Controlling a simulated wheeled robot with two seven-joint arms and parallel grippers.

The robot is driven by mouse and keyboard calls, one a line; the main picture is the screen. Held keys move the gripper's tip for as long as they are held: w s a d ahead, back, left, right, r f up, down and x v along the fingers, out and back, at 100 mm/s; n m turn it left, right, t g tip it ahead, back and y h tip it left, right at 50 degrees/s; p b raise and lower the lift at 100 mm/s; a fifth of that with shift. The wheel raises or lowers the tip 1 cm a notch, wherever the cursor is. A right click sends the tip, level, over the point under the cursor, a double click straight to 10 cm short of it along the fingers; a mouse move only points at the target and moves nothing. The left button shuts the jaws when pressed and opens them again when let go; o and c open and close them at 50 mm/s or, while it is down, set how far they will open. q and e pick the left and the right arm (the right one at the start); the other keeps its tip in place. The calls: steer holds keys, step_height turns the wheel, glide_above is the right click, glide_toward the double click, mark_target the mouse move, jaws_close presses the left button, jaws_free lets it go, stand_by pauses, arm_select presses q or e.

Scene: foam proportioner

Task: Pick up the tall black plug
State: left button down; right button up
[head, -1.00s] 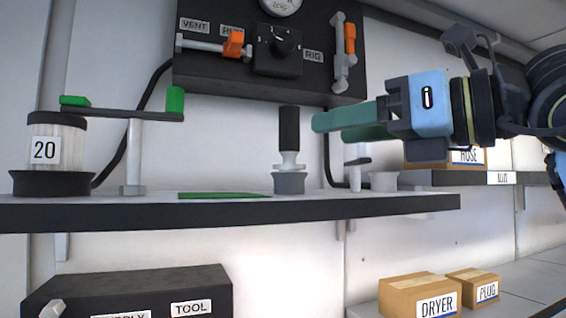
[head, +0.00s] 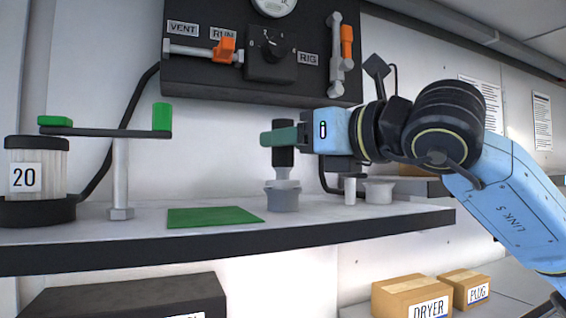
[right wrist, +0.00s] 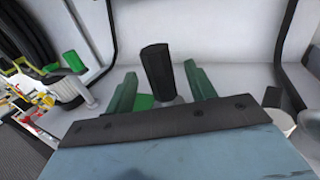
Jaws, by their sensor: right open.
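The tall black plug (head: 283,160) stands upright on the shelf, its pale lower part in a grey round socket (head: 282,199). My right gripper (head: 277,137) comes in from the right at the height of the plug's black top, with a green finger crossing in front of it. In the right wrist view the plug (right wrist: 158,70) stands between the two green fingers of my right gripper (right wrist: 160,80). A gap shows on each side, so the gripper is open around the plug and not closed on it. My left gripper is not in view.
A green mat (head: 214,217) lies left of the plug on the shelf (head: 340,222). A stand with a green-ended bar (head: 105,132) and a ribbed canister marked 20 (head: 37,160) are farther left. A pale cup (head: 378,191) stands right of the plug. The black panel (head: 270,80) hangs above.

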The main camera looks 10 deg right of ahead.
steer(key=x, duration=0.2)
steer(key=shift+w+a+p, duration=0.15)
steer(key=shift+w+p, duration=0.05)
steer(key=shift+p, duration=0.15)
steer(key=c, duration=1.1)
